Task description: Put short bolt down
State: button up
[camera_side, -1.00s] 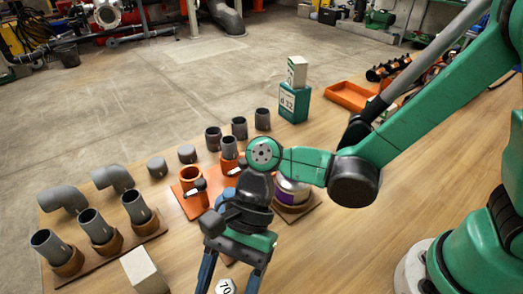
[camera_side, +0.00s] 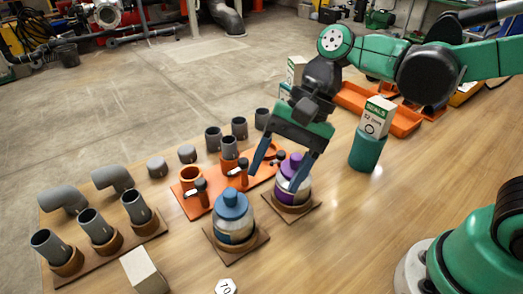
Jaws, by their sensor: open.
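My gripper (camera_side: 274,181) is open, with its two blue fingers pointing down and spread apart. The fingers show in front of the orange fixture (camera_side: 202,205) and the jar with the purple lid (camera_side: 290,180), and one finger overlaps the jar in the picture. I cannot tell how near the fingers are to the jar. I see nothing between the fingers. I cannot make out a short bolt anywhere in this view.
A blue-lidded jar (camera_side: 233,218) stands on a brown base. Grey pipe pieces (camera_side: 93,226) stand at the left. A green cylinder (camera_side: 367,150) bears a seals box (camera_side: 379,116). An orange tray (camera_side: 405,122) lies behind.

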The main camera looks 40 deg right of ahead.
jog(key=d+n+t+h, duration=0.1)
jog(key=d, duration=0.1)
jog(key=d+n+t+h, duration=0.1)
jog(key=d, duration=0.1)
jog(key=w+d+n+t+h, duration=0.1)
jog(key=d+n+t, duration=0.1)
jog(key=d, duration=0.1)
jog(key=shift+d+f, duration=0.1)
jog(key=shift+f, duration=0.1)
jog(key=d+n+t+h, duration=0.3)
jog(key=d+n, duration=0.2)
jog(key=d, duration=0.1)
jog(key=shift+w+d+r, duration=0.15)
jog(key=shift+w+r, duration=0.1)
